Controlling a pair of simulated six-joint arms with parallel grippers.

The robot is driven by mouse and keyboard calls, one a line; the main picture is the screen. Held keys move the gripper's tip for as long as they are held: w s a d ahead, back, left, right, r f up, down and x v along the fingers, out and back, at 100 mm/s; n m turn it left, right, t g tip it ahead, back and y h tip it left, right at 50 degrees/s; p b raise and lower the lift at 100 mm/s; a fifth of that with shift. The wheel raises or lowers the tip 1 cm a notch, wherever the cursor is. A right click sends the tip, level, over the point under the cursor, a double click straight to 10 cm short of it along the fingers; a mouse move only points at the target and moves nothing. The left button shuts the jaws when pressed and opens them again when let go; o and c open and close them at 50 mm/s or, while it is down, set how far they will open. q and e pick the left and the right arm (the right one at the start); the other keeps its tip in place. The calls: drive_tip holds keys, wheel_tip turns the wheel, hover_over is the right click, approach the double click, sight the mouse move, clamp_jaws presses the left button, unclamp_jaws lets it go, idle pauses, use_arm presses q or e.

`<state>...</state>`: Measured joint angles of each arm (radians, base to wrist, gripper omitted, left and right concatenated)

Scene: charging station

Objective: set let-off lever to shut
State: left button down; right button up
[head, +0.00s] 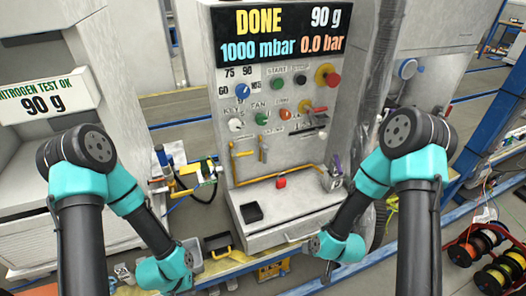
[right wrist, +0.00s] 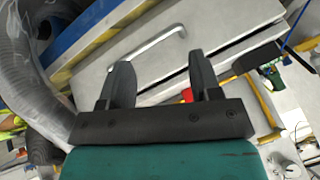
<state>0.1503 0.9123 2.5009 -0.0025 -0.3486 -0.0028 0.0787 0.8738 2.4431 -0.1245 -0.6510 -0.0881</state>
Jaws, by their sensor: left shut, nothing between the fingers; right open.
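The charging station's front panel (head: 290,90) stands in the middle of the head view, under a display (head: 280,33) reading DONE, 90 g, 1000 mbar and 0.0 bar. My left gripper (head: 194,254) is shut and empty, low in front of the station's left side. My right gripper (right wrist: 163,78) is open with nothing between its fingers; in the head view it is mostly hidden behind my right wrist.
A grey corrugated hose (right wrist: 32,60) runs beside my right gripper. Cable spools (head: 490,255) stand at the lower right.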

drive_tip(key=w+a+r+n+t, duration=0.1)
drive_tip(key=w+r+t, duration=0.1)
drive_tip(key=w+r, duration=0.1)
drive_tip(key=w+a+r+n+t+y, duration=0.1)
drive_tip(key=w+a+r+t, duration=0.1)
drive_tip(key=w+r, duration=0.2)
drive_tip(key=w+a+r+n+t+y, duration=0.1)
drive_tip(key=w+r+t, duration=0.1)
drive_tip(key=w+r, duration=0.2)
drive_tip(key=shift+w+a, duration=0.3)
drive_tip(key=shift+a, duration=0.05)
drive_tip(key=shift+c, duration=1.1)
drive_tip(key=n+t+y, duration=0.3)
drive_tip(key=t, duration=0.1)
approach(266, 153)
drive_tip(key=v, duration=0.5)
drive_tip(key=shift+w+a, duration=0.15)
drive_tip(key=shift+w, duration=0.1)
drive_tip(key=x, duration=1.7)
drive_tip(key=shift+w+f, duration=0.1)
drive_tip(key=shift+w, duration=0.05)
drive_tip(key=shift+c, duration=0.3)
clamp_jaws()
